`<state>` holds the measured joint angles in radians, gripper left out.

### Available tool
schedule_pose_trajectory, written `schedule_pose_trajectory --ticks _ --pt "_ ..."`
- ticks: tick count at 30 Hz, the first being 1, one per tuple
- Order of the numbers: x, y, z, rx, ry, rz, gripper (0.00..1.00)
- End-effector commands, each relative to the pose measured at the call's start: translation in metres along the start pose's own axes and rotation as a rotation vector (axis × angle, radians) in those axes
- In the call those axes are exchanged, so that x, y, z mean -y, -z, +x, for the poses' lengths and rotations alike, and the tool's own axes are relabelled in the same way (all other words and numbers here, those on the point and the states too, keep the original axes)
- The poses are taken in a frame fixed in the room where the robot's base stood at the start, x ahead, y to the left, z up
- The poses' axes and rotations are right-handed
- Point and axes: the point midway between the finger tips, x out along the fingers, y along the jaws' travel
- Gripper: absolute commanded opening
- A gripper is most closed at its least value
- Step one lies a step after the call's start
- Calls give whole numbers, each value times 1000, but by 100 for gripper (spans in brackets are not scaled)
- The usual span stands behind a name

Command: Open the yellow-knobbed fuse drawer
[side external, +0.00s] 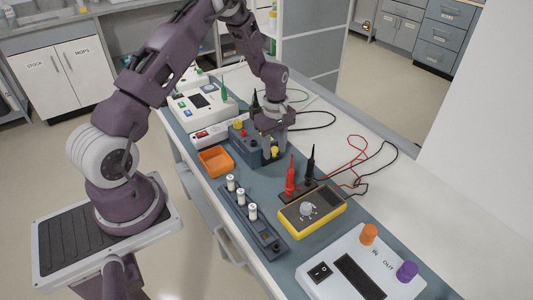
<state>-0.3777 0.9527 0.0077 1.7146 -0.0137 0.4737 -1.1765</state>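A blue-grey box (243,147) stands on the bench mat near the middle of the side external view. A small yellow knob (274,152) shows at its right end, just below my gripper (271,143). My gripper points down over that end of the box and hides part of it. I cannot tell whether its fingers touch the knob, or whether they are apart or closed. The drawer's outline is too small to make out. Another yellow-orange knob (238,124) sits on top of the box.
An orange tray (215,162) lies left of the box. A rack (252,222) with several white cylinders stands in front. White devices stand at both ends of the mat.

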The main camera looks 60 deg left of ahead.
Motion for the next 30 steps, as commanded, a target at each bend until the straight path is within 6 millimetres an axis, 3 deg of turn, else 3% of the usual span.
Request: schedule_pose_trajectory --ticks 4,9,10,30 --pt "0 0 0 0 0 0 36" --pt "0 0 0 0 0 0 3" --pt "0 0 0 0 0 0 0" --pt "0 -27 -1 0 1 2 0"
